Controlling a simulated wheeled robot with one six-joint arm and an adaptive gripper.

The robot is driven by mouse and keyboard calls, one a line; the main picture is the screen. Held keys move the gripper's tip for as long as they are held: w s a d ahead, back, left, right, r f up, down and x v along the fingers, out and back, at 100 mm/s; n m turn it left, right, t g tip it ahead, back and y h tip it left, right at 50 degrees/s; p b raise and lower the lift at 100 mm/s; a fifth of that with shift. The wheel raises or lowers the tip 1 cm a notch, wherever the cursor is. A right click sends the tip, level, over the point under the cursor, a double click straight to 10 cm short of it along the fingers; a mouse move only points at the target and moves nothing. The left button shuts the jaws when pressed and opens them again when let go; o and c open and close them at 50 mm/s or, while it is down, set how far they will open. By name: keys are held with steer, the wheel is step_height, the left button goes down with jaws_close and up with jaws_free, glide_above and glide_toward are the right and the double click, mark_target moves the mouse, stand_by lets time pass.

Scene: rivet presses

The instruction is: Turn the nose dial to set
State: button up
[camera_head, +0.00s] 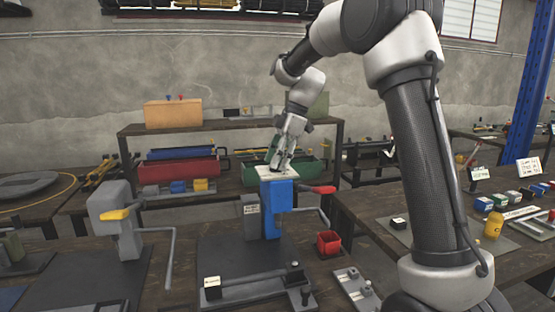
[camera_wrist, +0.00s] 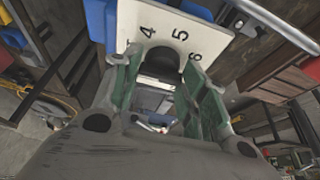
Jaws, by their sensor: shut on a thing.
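The blue rivet press (camera_head: 278,212) stands on a dark base in the middle of the head view. A pale plate (camera_head: 270,172) lies on top of it. My gripper (camera_head: 278,166) points down at this plate and hides the nose dial there. In the wrist view the plate (camera_wrist: 206,32) carries the numbers 4, 5 and 6 around a dark rounded nose dial (camera_wrist: 163,59). My green-padded fingers (camera_wrist: 160,66) stand on both sides of the dial, shut on it. I cannot see a pointer mark, so the dial's setting is unclear.
A shelf with red and green bins (camera_head: 300,172) is behind. Small coloured boxes lie on the right table.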

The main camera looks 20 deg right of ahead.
steer(key=o, duration=1)
steer(key=shift+r, duration=0.1)
steer(key=v, duration=1.2)
steer(key=shift+d, duration=0.1)
